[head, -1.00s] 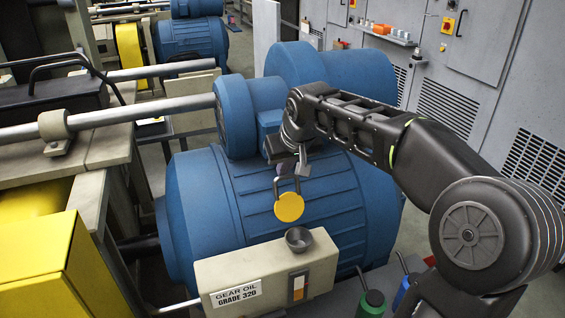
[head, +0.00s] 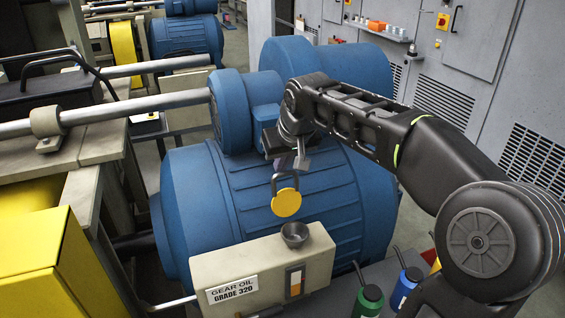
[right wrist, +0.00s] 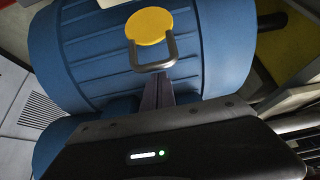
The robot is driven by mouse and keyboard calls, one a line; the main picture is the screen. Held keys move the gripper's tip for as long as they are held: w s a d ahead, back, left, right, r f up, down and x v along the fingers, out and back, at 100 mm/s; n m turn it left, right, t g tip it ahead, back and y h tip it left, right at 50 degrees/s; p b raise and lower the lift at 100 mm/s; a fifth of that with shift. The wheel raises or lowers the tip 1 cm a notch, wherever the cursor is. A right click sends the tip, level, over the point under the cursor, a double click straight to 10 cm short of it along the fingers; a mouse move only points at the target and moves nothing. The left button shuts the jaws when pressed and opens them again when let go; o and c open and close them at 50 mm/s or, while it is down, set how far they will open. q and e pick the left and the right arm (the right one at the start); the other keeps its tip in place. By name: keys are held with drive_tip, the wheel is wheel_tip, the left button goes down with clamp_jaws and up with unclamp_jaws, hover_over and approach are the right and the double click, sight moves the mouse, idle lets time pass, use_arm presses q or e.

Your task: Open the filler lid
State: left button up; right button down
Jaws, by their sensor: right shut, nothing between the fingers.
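The filler lid (head: 286,204) is a round yellow disc with a grey U-shaped handle (head: 273,187). In the head view it stands raised behind the dark filler cup (head: 295,234), whose mouth is uncovered. The cup sits on the beige gear oil box (head: 263,262). My right gripper (head: 287,166) is shut and empty, just above the handle. In the right wrist view the lid (right wrist: 150,26) is at the top, and the shut fingers (right wrist: 158,80) point at the handle's bar, very close; I cannot tell whether they touch. My left gripper is out of view.
A large blue motor (head: 230,205) stands right behind the box. A green bottle (head: 368,301) and a blue bottle (head: 406,285) stand to the right of the box. A yellow cabinet (head: 45,265) is at the left.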

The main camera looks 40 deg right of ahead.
drive_tip(key=shift+w+d+f, duration=0.1)
drive_tip(key=shift+w, duration=0.15)
drive_tip(key=v, duration=0.7)
drive_tip(key=shift+s+r+b, duration=0.2)
drive_tip(key=shift+r+b, duration=0.15)
idle(0.5)
